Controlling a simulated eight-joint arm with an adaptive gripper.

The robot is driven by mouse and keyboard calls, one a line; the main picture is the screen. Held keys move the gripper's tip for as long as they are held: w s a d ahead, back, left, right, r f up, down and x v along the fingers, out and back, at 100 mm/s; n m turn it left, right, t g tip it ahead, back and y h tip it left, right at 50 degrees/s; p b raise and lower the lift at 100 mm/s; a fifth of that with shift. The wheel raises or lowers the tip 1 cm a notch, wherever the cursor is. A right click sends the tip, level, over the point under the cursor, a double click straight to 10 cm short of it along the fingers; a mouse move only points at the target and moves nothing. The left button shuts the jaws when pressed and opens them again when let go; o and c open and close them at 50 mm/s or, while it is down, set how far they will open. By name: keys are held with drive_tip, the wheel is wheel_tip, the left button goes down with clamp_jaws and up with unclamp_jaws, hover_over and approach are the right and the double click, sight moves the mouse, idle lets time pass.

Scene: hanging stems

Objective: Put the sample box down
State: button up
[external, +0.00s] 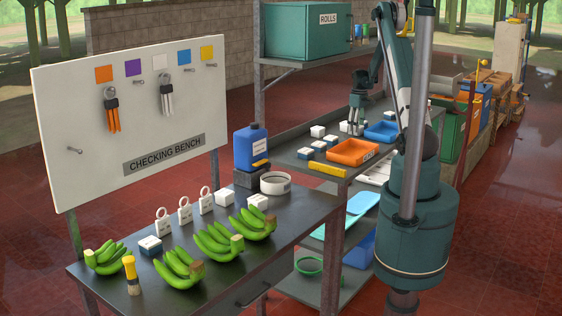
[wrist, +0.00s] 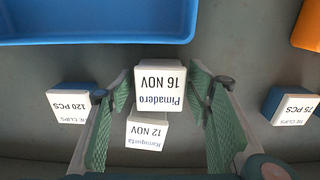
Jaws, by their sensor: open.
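In the wrist view a white box labelled "Pimadero 16 NOV" (wrist: 160,88) stands between the two green pads of my gripper (wrist: 164,80), with a visible gap at each side. A second white box, marked "12 NOV" (wrist: 146,132), shows just below it in the picture. The first box partly overlaps it, and I cannot tell whether they touch. In the external view my gripper (external: 353,126) is open, low over the dark shelf bench (external: 290,150), between the orange and blue trays and several small boxes. The box between the fingers is hard to make out there.
A blue tray (wrist: 90,25) and an orange tray (wrist: 308,25) lie beyond the fingers. Tie-clip boxes stand left (wrist: 68,104) and right (wrist: 290,106).

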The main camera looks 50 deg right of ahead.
drive_tip(key=shift+r, duration=0.15)
drive_tip(key=shift+r, duration=2.8)
drive_tip(key=shift+o, duration=0.7)
